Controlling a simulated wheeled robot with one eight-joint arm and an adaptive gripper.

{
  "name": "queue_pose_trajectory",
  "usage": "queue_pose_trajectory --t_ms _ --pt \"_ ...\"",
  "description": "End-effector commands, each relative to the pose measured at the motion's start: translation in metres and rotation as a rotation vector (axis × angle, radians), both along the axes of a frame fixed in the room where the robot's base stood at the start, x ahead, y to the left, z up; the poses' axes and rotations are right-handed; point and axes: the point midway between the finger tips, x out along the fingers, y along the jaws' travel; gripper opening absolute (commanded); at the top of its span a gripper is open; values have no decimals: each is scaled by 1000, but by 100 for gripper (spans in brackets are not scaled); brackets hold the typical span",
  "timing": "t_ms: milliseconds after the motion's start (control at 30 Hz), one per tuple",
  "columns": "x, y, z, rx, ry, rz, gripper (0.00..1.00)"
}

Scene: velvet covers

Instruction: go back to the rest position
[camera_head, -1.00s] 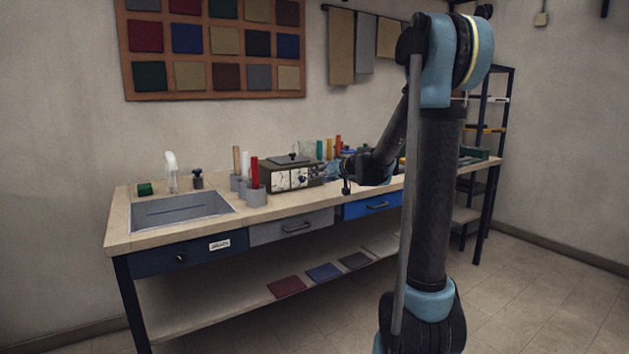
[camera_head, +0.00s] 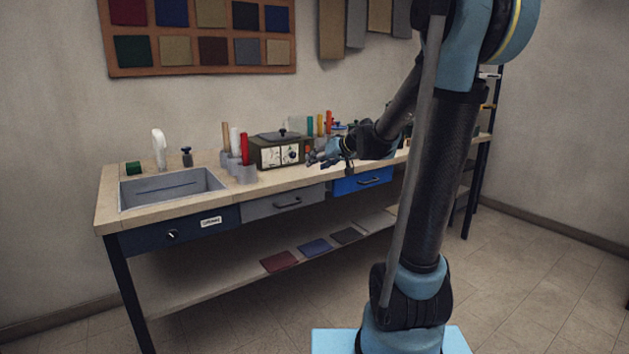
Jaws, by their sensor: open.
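My gripper (camera_head: 322,157) is at the end of my arm, which reaches out over the workbench (camera_head: 108,215). It is open, with its fingers pointing left, just right of the dark box with dials (camera_head: 278,151). Whether the fingers touch anything is too small to tell. The upper part of my arm stands large at the right of the picture and hides part of the bench's right end.
A sink (camera_head: 172,188) is set in the bench's left end. Rolls in grey cups (camera_head: 245,172) stand beside the box, and more coloured rolls (camera_head: 310,127) behind my gripper. A blue drawer (camera_head: 362,181) is below it. A dark shelf rack (camera_head: 485,150) stands at right; the floor in front is clear.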

Motion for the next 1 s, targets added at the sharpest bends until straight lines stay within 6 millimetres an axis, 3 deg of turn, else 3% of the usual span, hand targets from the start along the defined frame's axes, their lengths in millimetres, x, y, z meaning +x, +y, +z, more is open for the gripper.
queue_pose_trajectory --t_ms 100,467,1000 --pt "-39 -12 -11 -46 64 -2 44" --pt "-152 -57 -58 -196 274 -56 44" --pt "-314 -142 -143 -437 581 -259 44"
